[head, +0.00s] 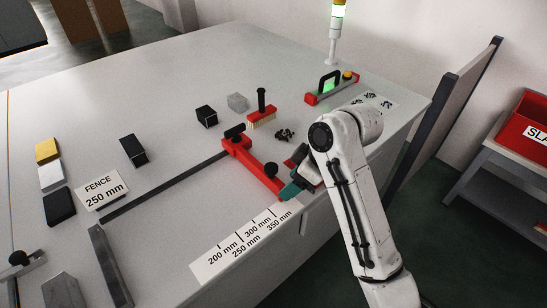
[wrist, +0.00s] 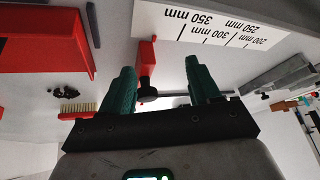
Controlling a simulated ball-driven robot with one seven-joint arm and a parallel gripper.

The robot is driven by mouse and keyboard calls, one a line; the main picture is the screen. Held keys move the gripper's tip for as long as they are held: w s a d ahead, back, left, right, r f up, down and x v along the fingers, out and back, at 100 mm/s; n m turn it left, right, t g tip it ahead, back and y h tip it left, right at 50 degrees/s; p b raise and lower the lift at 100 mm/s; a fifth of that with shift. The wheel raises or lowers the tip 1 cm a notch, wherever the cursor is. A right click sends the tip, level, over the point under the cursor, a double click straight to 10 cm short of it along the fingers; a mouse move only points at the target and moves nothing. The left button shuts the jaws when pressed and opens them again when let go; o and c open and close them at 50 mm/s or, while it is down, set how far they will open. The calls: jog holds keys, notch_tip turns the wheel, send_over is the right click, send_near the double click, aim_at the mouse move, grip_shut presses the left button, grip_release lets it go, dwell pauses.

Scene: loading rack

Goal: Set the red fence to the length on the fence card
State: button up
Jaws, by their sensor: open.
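The red fence (head: 256,165) sits at the right end of a dark rail (head: 165,187) and carries two black knobs. Its near end is beside the 350 mm end of the white scale (head: 245,242), past the 300 mm label. The fence card (head: 101,191) reads 250 mm. My gripper (head: 296,181) is open at the fence's near end, partly hidden by my arm in the head view. In the wrist view my gripper's green fingers (wrist: 159,82) stand apart, with a black knob (wrist: 147,89) and the red fence (wrist: 146,62) between them, nearer the left finger. Contact cannot be told.
A red-and-wood brush (head: 261,117) and small dark parts (head: 285,135) lie behind the fence. Black and grey blocks, a yellow block (head: 47,151) and metal bars (head: 109,266) lie to the left. Much of the table's far left is clear.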

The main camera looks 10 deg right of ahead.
aim_at(271, 166)
jog(key=w+r+n+g, duration=0.1)
jog(key=w+r+n, duration=0.4)
jog(key=r, duration=0.5)
jog(key=shift+m+h, duration=0.4)
jog(key=x, duration=1)
jog(key=shift+w+a+f, duration=0.15)
jog(key=shift+f, duration=0.25)
jog(key=shift+c, duration=0.4)
grip_shut()
